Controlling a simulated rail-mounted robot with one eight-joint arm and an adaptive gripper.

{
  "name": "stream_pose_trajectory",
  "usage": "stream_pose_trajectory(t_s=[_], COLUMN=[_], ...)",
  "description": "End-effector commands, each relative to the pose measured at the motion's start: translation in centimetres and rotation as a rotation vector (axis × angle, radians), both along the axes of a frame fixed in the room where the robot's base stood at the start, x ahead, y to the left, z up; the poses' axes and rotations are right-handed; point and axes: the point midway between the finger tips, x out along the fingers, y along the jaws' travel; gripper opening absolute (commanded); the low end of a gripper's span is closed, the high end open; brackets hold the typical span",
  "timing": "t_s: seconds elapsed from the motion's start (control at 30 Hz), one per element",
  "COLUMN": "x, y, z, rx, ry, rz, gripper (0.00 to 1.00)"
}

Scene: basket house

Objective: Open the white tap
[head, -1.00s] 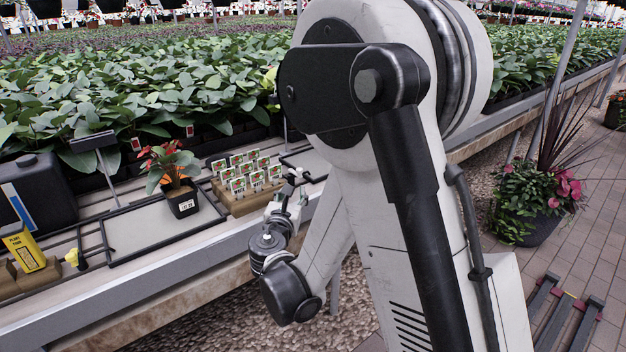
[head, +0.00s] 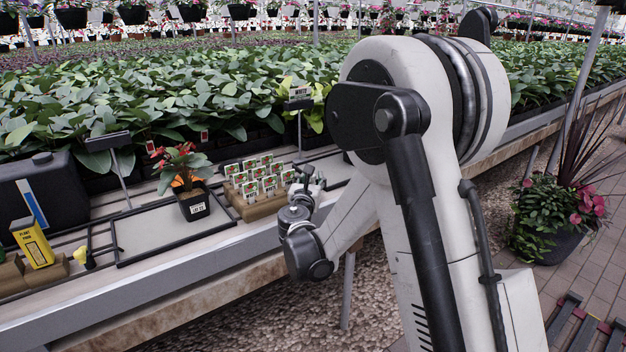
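I cannot make out a white tap in this view. A black tank (head: 55,192) with a white and blue strip stands at the left end of the bench. A small yellow fitting (head: 86,259) sits at the bench's front left, beside a yellow plant food box (head: 33,243). My gripper (head: 308,178) is over the bench's front edge, close to the right end of the wooden block of plant labels. It is small and partly hidden by my own wrist, so its fingers do not show clearly.
A potted red plant (head: 193,204) stands on the right part of a black-framed tray (head: 150,238). Several labels stand in a wooden block (head: 262,207) next to it. Dense leafy plants (head: 130,95) fill the bench behind. Gravel (head: 385,300) lies below the front edge.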

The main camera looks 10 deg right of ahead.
Motion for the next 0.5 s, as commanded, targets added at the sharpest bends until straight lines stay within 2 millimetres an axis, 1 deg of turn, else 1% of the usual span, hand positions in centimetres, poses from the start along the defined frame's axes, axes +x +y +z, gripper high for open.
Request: stream_pose_trajectory(t_s=[0.17,0.43,0.5], x=[0.87,0.94,0.93], y=[-0.39,-0.42,-0.42], z=[0.0,0.03,0.03], rx=[0.0,0.0,0.0], ry=[0.0,0.0,0.0], rz=[0.0,0.0,0.0], gripper=[0.23,0.23,0.14])
